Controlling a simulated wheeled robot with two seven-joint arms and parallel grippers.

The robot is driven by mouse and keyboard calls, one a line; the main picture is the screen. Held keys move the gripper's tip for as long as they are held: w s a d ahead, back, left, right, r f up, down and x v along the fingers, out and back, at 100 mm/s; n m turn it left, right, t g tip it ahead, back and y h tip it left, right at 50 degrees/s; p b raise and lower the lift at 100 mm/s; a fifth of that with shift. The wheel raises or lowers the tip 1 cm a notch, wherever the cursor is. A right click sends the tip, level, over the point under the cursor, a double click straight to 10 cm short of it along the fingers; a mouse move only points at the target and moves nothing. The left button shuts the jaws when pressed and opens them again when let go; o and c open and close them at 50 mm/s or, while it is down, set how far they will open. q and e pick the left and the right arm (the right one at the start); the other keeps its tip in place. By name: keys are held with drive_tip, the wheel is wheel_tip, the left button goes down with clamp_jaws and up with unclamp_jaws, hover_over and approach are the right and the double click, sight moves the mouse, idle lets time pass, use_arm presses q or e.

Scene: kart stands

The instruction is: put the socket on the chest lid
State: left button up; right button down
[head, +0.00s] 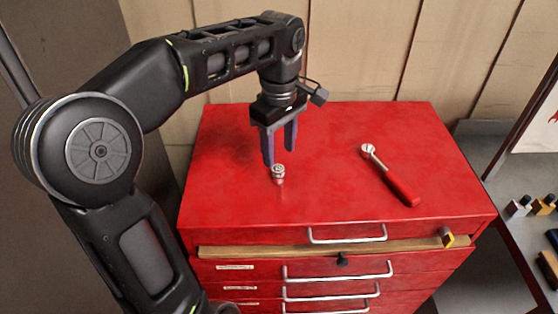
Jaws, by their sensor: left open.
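The socket (278,174) is a small silver metal piece standing on the red chest lid (330,190), left of the lid's middle. My left gripper (279,162) points down with its two fingers apart, just behind and above the socket. One finger ends right by the socket's top; whether they touch I cannot tell. Nothing shows between the fingers. My right gripper does not show.
A ratchet with a red handle (401,188) lies on the lid to the right. A shelf with small parts (530,205) stands at far right.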

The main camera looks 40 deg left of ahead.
use_arm(q)
wheel_tip(320, 180, up, 3)
drive_tip(key=p, duration=0.2)
drive_tip(key=shift+f+p, duration=0.1)
drive_tip(key=shift+p, duration=0.2)
drive_tip(key=shift+f, duration=0.1)
